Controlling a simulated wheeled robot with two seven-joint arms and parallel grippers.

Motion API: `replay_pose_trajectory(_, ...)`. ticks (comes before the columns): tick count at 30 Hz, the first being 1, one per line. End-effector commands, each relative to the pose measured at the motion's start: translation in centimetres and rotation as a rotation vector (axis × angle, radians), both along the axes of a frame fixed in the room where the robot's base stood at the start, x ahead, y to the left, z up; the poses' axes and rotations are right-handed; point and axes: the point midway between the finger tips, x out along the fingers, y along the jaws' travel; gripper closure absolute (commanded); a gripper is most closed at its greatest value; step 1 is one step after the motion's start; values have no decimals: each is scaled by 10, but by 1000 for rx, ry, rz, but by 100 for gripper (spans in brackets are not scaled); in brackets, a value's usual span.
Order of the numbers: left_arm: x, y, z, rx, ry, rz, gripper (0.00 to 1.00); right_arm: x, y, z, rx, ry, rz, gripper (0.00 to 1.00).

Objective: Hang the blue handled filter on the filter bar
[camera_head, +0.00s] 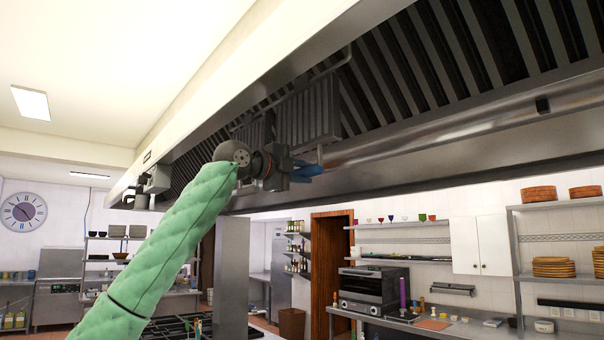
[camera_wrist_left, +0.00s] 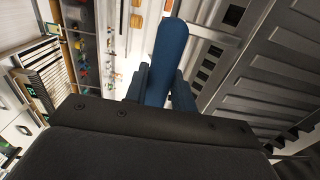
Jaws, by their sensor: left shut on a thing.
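My left gripper (camera_head: 296,168) is raised under the hood and shut on the blue handle (camera_head: 308,170). In the left wrist view the blue handle (camera_wrist_left: 170,55) stands between the two dark fingers (camera_wrist_left: 160,88). A grey slatted filter panel (camera_head: 308,112) shows just above the gripper, against the hood; the joint between it and the handle is not clear. The thin filter bar (camera_head: 290,93) runs along the hood beside the panel's upper edge. I cannot tell whether the panel touches the bar. My right gripper is not in view.
The hood's dark slatted underside (camera_head: 450,50) fills the upper right. A round metal pipe (camera_head: 410,138) runs along the hood close to my gripper. Below are a stove (camera_head: 175,328), a steel column (camera_head: 231,275) and a counter with an oven (camera_head: 373,290). Open air lies below the gripper.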

Motion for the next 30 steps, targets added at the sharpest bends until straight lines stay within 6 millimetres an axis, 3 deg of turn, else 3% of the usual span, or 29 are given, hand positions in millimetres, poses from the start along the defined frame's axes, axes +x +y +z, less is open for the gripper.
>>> replay_pose_trajectory(22, -1, 1, -9, -2, -1, 0, 100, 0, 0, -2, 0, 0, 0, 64)
replay_pose_trajectory(23, -1, 1, -9, -2, -1, 0, 73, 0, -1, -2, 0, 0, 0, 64)
replay_pose_trajectory(24, -1, 1, -9, -2, -1, 0, 65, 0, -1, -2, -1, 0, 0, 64)
replay_pose_trajectory(27, -1, 1, -10, -1, -1, 0, 49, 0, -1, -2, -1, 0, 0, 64)
replay_pose_trajectory(30, 0, 1, -10, -1, -1, 0, 49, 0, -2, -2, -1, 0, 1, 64)
